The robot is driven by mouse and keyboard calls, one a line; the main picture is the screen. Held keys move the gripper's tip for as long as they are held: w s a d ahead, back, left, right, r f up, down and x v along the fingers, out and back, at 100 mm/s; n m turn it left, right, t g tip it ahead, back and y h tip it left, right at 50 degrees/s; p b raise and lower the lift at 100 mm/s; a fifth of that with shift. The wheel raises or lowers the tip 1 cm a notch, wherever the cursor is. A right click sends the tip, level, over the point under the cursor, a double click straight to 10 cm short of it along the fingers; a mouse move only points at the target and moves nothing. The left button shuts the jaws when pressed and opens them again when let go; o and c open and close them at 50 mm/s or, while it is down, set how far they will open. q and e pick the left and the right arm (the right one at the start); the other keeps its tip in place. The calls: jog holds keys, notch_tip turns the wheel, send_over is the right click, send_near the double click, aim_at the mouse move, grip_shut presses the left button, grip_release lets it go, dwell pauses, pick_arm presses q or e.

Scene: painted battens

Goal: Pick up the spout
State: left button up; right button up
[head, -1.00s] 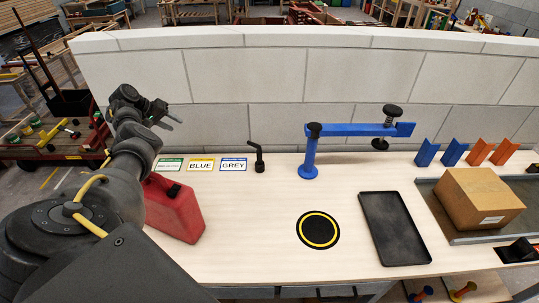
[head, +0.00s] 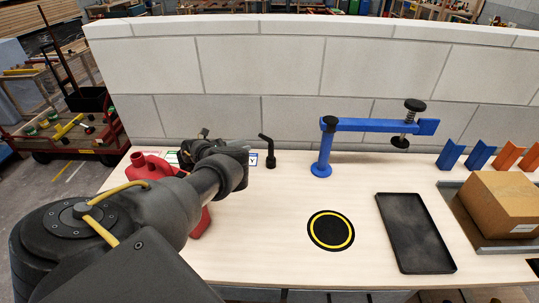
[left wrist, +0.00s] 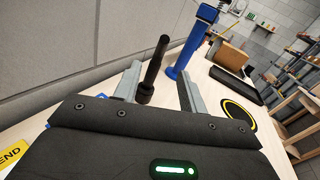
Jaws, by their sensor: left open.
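The spout (head: 268,153) is black, with a round base and a bent upper tube. It stands upright on the bench near the back wall. My left gripper (head: 246,149) is just left of it in the head view, its fingers mostly hidden by the wrist. In the left wrist view my left gripper (left wrist: 159,72) is open, and the spout (left wrist: 153,70) shows between its two fingers. I cannot tell whether the fingers are level with it or still short of it; no grip shows. My right gripper is not in view.
A red can (head: 150,164) is partly behind my left arm. A blue clamp stand (head: 325,150) is right of the spout. A black disc with a yellow ring (head: 331,231) and a black tray (head: 415,232) lie in front. A cardboard box (head: 500,208) is at right.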

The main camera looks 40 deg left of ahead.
aim_at(267, 140)
pick_arm(q)
jog(key=p+x, duration=0.2)
jog(key=x, duration=0.8)
jog(key=shift+w+d+r, duration=0.15)
jog(key=shift+w, duration=0.2)
grip_shut()
